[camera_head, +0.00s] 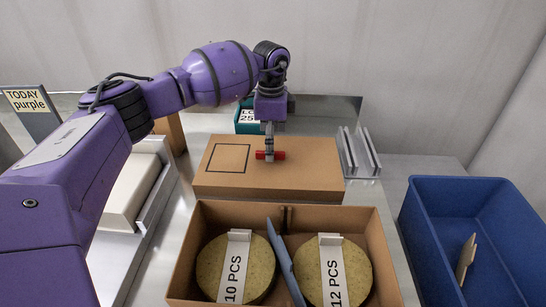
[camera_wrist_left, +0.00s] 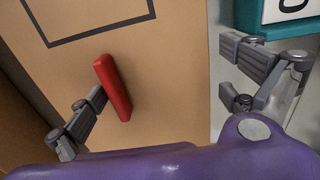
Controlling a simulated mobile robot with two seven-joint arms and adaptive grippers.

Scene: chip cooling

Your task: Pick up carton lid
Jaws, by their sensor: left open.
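The carton lid (camera_head: 310,170) is a flat brown cardboard panel with a black square outline and a red bar handle (camera_head: 275,156). It lies behind the open carton (camera_head: 190,245). My left gripper (camera_head: 268,150) points down over the handle. In the left wrist view my open gripper (camera_wrist_left: 172,88) has its fingers wide apart, with the red handle (camera_wrist_left: 113,87) between them, close to the left finger. I cannot tell whether that finger touches it. The lid (camera_wrist_left: 175,45) fills much of that view. My right gripper is not in view.
The open carton holds two round chip stacks labelled 10 PCS (camera_head: 210,265) and 12 PCS (camera_head: 362,270), with a blue divider (camera_head: 283,262) between them. A blue bin (camera_head: 418,225) stands at right. A teal box (camera_head: 243,127) and metal rails (camera_head: 368,150) are near the lid.

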